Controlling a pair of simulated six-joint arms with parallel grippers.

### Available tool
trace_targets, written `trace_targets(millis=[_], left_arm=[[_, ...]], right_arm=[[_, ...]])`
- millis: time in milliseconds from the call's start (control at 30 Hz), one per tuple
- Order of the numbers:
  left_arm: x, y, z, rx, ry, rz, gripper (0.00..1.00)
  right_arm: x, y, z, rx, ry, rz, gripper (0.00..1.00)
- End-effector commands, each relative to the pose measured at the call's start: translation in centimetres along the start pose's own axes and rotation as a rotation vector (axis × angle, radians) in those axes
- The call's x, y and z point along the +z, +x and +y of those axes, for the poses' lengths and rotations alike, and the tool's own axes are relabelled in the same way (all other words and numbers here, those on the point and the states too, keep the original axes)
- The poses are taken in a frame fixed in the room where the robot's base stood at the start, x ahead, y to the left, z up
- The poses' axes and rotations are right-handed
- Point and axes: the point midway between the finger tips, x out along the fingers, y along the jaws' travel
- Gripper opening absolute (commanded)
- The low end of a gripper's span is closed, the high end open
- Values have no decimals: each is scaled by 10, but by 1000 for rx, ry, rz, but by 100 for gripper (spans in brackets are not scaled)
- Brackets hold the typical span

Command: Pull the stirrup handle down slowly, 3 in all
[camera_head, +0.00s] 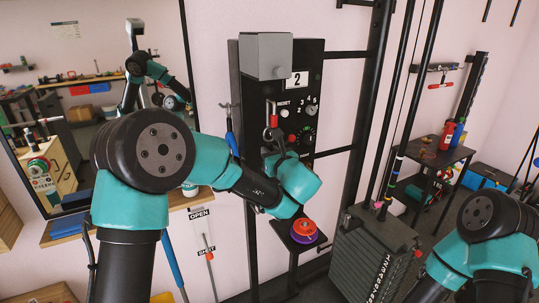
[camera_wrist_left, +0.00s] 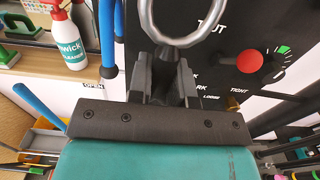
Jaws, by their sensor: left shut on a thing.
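The stirrup handle hangs on the front of the black wall panel (camera_head: 313,62); its metal ring (camera_wrist_left: 185,38) fills the top of the left wrist view. My left gripper (camera_head: 274,143) is at the handle, low on the panel; in the left wrist view its dark fingers (camera_wrist_left: 164,75) are closed just below the ring. The gripped part is mostly hidden between the fingers. A white counter plate (camera_head: 297,79) on the panel reads 2. My right arm shows at the lower right, but its gripper is out of view.
A grey box (camera_head: 265,56) sits at the panel's top. Knobs and a red button (camera_wrist_left: 250,62) are beside the handle. A small stand below carries a red and purple round thing (camera_head: 304,229). A weight stack (camera_head: 372,255) stands to the right. A spray bottle (camera_wrist_left: 76,45) is on the left shelf.

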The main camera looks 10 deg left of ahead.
Motion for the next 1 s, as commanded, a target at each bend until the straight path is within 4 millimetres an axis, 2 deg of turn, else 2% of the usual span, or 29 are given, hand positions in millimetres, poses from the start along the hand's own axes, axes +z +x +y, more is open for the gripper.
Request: trace_targets(millis=[267,600,1000], left_arm=[[-4,0,0,0,4,5,0],[-25,0,0,0,5,5,0],[-29,0,0,0,5,5,0]], right_arm=[[0,0,0,0,0,0,43],[0,0,0,0,0,0,43],[0,0,0,0,0,0,43]])
